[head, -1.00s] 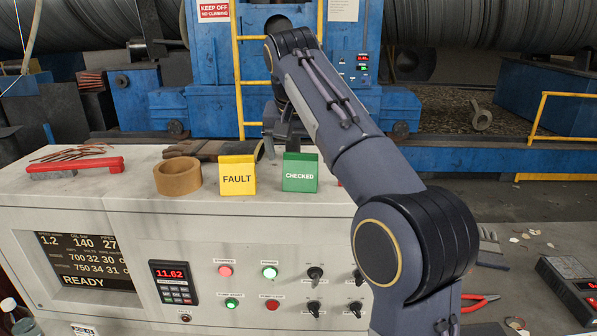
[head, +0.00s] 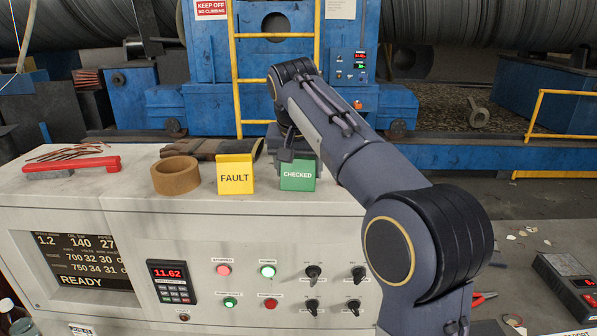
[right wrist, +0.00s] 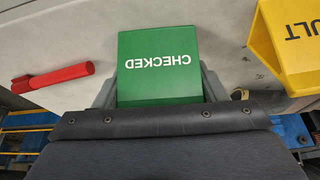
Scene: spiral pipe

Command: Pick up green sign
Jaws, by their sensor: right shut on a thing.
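The green sign (head: 297,174), marked CHECKED, stands on top of the grey console. It also shows in the right wrist view (right wrist: 160,65), upside down, between the grey fingers. My right gripper (head: 297,157) reaches down to the sign from above and behind, and is shut on it. The fingers are partly hidden by the sign and the arm in the head view. The sign appears to be still at the height of the console top; whether it touches the surface I cannot tell. My left gripper is not in view.
A yellow FAULT sign (head: 235,175) stands just left of the green sign, with a brown tape roll (head: 176,175) beyond it. Gloves (head: 210,149) lie behind them. A red-handled tool (head: 75,165) lies far left. A red marker shows in the wrist view (right wrist: 52,77).

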